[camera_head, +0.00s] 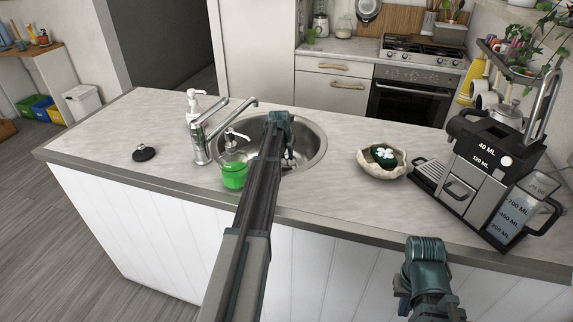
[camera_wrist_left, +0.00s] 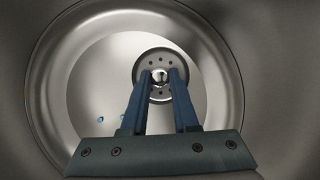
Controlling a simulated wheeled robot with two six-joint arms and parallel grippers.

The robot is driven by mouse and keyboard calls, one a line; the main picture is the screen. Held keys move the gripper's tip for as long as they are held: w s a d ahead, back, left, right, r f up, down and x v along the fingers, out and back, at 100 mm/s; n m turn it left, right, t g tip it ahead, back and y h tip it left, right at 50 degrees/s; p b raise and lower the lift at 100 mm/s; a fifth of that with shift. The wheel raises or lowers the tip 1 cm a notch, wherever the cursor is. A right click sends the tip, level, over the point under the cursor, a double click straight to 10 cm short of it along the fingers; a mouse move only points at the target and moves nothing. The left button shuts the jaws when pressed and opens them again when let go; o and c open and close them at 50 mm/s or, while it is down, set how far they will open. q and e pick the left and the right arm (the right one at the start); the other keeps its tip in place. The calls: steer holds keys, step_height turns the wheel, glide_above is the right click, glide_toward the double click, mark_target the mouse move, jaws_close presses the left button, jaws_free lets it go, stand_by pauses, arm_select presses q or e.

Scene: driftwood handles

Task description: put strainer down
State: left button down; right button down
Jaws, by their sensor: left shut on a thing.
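The strainer (camera_wrist_left: 164,93) is a round metal disc with small holes and a central knob, seen in the left wrist view. My left gripper (camera_wrist_left: 161,74) is shut on its knob, inside the round metal sink (camera_wrist_left: 235,70). I cannot tell whether the strainer touches the sink floor. In the head view, my left arm reaches over the sink (camera_head: 318,151), with the left gripper (camera_head: 289,157) low in the bowl and the strainer hidden. Part of my right arm shows at the lower right, in front of the counter; its finger opening cannot be made out.
A black stopper-like object (camera_head: 143,153) lies on the left counter. A bowl (camera_head: 382,170) and coffee machine (camera_head: 478,172) stand to the right.

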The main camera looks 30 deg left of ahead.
mark_target(286, 160)
arm_select(q)
steer(key=shift+f+b, duration=1.2)
steer(key=shift+f, duration=0.4)
steer(key=shift+f+b, duration=0.35)
steer(key=shift+b, duration=0.05)
steer(key=c, duration=0.7)
jaws_free()
steer(key=shift+r, duration=0.2)
steer(key=shift+s+r+p, duration=0.1)
steer(key=shift+r+p, duration=0.4)
steer(key=shift+p, duration=0.25)
steer(key=p+v, duration=1)
steer(key=v, duration=0.1)
steer(key=shift+s+r, duration=0.1)
steer(key=shift+r, duration=0.1)
